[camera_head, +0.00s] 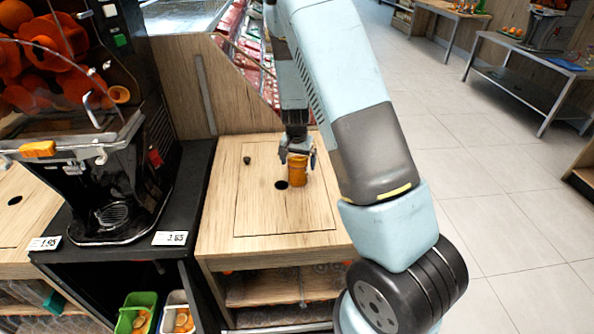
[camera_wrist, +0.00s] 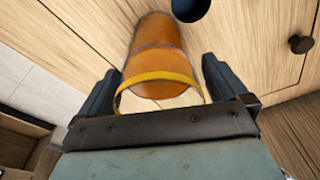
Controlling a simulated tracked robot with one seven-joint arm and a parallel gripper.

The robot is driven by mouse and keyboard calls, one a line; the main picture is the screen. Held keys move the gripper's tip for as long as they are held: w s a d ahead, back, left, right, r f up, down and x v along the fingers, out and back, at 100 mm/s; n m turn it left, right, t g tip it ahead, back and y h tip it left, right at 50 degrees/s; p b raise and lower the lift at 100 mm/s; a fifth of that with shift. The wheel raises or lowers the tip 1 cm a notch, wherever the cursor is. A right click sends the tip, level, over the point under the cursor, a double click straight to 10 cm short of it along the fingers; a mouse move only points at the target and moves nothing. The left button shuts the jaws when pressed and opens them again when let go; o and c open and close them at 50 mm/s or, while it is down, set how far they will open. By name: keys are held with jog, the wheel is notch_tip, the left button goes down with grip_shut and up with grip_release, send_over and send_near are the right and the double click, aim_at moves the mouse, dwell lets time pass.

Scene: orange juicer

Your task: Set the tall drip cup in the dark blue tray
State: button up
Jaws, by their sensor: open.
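The tall orange cup (camera_head: 297,172) stands upright on the wooden counter, beside a dark round hole. In the wrist view the orange cup (camera_wrist: 158,50) has a yellow rim and lies between the two dark fingers. My gripper (camera_head: 298,157) is open above and around the cup's top; in the wrist view my gripper (camera_wrist: 158,78) has a finger on each side, with gaps to the cup visible. A flat blue item (camera_head: 565,64), which may be the dark blue tray, lies on a far metal table at the upper right; it is too small to tell.
The wooden counter (camera_head: 260,220) has a dark hole (camera_head: 281,185) and a small dark knob (camera_head: 247,160). A black orange juicer (camera_head: 120,170) stands at left. Green (camera_head: 135,312) and white bins sit below. Open tiled floor (camera_head: 480,180) lies to the right.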

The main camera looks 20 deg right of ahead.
jog(key=shift+c, duration=0.3)
jog(key=c, duration=1.4)
